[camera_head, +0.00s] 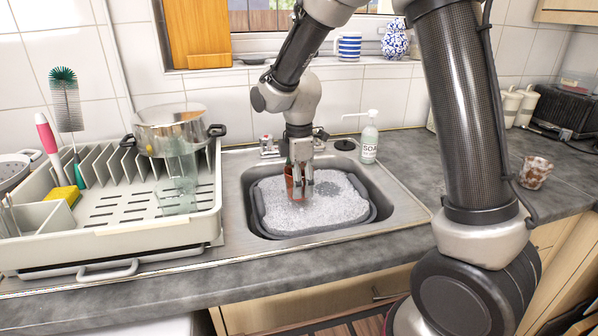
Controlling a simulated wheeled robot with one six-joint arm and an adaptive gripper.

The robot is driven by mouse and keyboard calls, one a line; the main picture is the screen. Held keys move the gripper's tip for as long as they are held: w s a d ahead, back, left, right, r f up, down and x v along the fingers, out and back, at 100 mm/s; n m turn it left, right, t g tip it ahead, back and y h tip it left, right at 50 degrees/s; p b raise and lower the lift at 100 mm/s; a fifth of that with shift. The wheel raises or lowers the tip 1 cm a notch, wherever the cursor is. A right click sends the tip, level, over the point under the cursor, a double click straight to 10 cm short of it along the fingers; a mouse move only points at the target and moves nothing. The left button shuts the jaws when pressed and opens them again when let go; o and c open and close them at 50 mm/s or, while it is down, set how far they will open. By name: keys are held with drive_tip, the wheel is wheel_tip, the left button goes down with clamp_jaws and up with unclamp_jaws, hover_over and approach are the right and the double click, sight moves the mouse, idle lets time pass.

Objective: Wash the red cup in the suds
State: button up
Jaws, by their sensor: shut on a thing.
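My gripper (300,180) points down into the sink and is shut on the red cup (290,178). The cup is partly hidden by the fingers, and its lower end is at or close to the suds (325,207). I cannot tell how deep it sits in them. The white suds fill a grey basin (262,226) inside the metal sink (236,190).
A dish rack (110,236) on the left holds a metal pot (165,130) and clear glasses (180,170). A soap bottle (369,140) stands behind the sink. A brown-and-white stained cup (536,172) stands on the right counter. The front counter strip is clear.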

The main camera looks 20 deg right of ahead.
wheel_tip(320, 180, down, 16)
drive_tip(key=shift+r, duration=0.25)
idle(0.5)
idle(0.3)
drive_tip(key=shift+d, duration=1.75)
drive_tip(key=shift+a, duration=1.75)
wheel_tip(320, 180, up, 19)
drive_tip(key=shift+f, duration=0.15)
idle(3.7)
